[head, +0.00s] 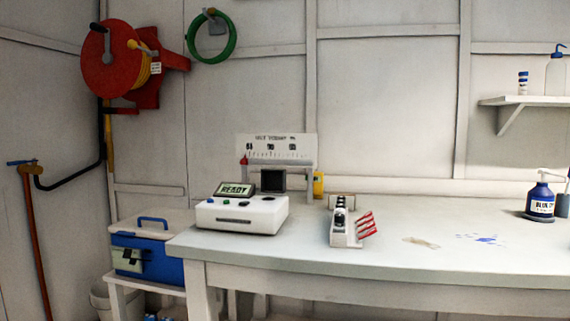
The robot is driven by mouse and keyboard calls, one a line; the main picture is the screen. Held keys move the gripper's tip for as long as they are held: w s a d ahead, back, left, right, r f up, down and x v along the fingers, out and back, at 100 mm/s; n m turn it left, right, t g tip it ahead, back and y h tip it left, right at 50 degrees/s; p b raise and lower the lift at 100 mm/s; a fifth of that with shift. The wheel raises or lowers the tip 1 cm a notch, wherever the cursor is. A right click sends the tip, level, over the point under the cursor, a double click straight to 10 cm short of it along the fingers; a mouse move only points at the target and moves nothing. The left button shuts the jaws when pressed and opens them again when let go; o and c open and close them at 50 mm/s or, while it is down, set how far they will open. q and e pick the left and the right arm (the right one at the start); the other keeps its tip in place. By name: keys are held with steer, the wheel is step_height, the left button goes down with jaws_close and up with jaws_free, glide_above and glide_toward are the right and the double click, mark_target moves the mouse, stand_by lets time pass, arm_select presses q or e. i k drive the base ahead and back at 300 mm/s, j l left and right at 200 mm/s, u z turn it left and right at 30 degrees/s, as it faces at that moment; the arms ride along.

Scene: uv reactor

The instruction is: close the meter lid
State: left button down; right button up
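The meter (242,221) is a white box near the left end of the table. Its tilted display (234,189) reads READY, and blue, green and dark buttons sit along its top. A dark square panel with a grey rim (272,181) stands upright at the meter's back right; it looks like the lid, raised open. The opening under it is too small to make out. Neither of my grippers shows in the head view.
A white rack (346,233) with dark items and red-marked strips stands right of the meter. A sign board (277,147) stands behind it. A blue cooler (155,250) sits lower left.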

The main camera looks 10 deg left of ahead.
mark_target(273, 180)
steer(key=i+j+z, duration=0.15)
steer(key=j+z, duration=0.6)
steer(key=j, duration=0.15)
steer(key=i+j+z, duration=0.1)
steer(key=j+z, duration=0.25)
steer(key=j, duration=0.2)
